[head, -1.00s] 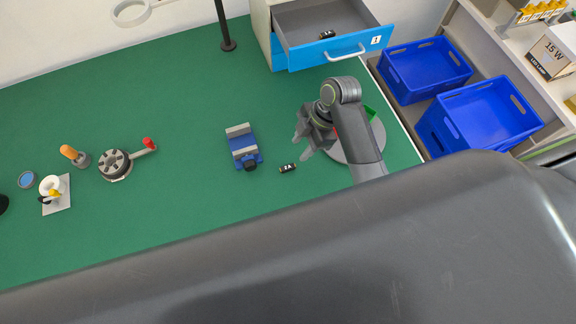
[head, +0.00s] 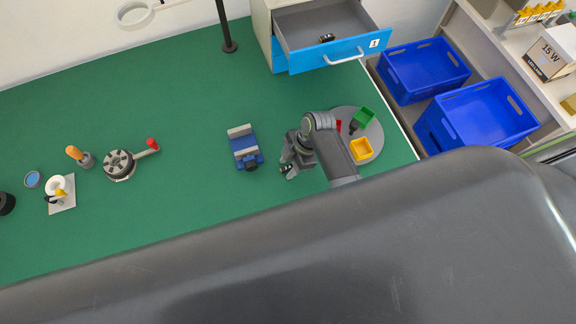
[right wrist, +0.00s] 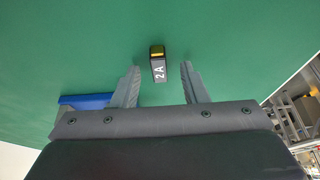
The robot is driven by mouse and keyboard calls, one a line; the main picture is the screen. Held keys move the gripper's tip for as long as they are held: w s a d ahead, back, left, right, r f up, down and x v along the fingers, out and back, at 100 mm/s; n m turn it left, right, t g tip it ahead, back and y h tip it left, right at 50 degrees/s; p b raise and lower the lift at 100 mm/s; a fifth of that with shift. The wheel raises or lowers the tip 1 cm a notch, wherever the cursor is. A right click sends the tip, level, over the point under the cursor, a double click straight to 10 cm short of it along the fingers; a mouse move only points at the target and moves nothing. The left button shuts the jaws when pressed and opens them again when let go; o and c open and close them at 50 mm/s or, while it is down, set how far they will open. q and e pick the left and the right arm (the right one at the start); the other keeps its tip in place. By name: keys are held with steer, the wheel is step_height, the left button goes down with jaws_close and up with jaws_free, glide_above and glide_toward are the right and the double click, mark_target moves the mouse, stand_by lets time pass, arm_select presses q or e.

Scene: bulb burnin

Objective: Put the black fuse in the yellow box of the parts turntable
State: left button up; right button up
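A black fuse (right wrist: 158,68) marked "2A" with a yellow band lies on the green table. In the right wrist view it is ahead of and between the two fingertips of my right gripper (right wrist: 160,82), with a gap on each side. My right gripper (head: 286,171) is open; in the head view it partly hides the fuse. The parts turntable (head: 377,135) is a grey disc to its right, carrying a yellow box (head: 361,149), a green box (head: 363,117) and a partly hidden red box (head: 338,126). The yellow box looks empty. My left gripper is not in view.
A blue vise-like block (head: 245,148) stands just left of the gripper. The open drawer (head: 340,58) at the back holds another small dark part (head: 327,38). Blue crates (head: 424,70) stand beyond the table's right edge. A round grey fixture (head: 119,164) stands further left.

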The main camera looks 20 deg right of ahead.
mark_target(289, 167)
jaws_close()
stand_by(0.4)
step_height(289, 167, up, 9)
steer(key=b, duration=0.2)
step_height(289, 167, down, 8)
steer(key=b, duration=0.7)
steer(key=shift+r+b, duration=0.25)
steer(key=shift+b, duration=0.05)
steer(key=shift+r, duration=0.1)
